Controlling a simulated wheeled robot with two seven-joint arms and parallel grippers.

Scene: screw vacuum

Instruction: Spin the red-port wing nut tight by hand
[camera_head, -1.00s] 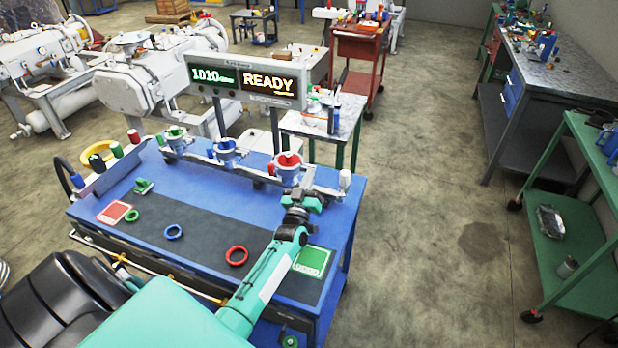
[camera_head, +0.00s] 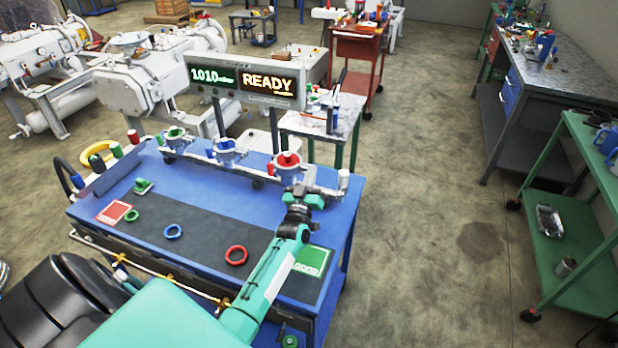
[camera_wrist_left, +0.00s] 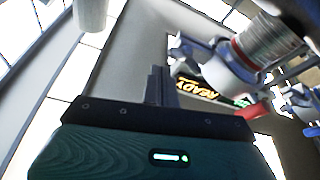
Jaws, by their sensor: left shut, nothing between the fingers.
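The red port (camera_head: 289,164), a metal fitting with a red top, is the rightmost of three ports along the back of the blue bench (camera_head: 190,185). My left gripper (camera_head: 300,190) is just in front of it, slightly to its right. In the left wrist view its fingers (camera_wrist_left: 158,85) are shut with nothing between them. There a clamped metal fitting with a red ring (camera_wrist_left: 240,62) is to the right of the fingertips, with a gap between. The wing nut cannot be clearly made out in either view. My right gripper is not in view.
The blue port (camera_head: 226,153) and green port (camera_head: 175,140) stand left on the same rail. A white-topped post (camera_head: 343,180) stands close to the right. A red ring (camera_head: 236,255), blue ring (camera_head: 173,232) and green pad (camera_head: 312,261) lie on the bench. The display (camera_head: 243,80) reads READY.

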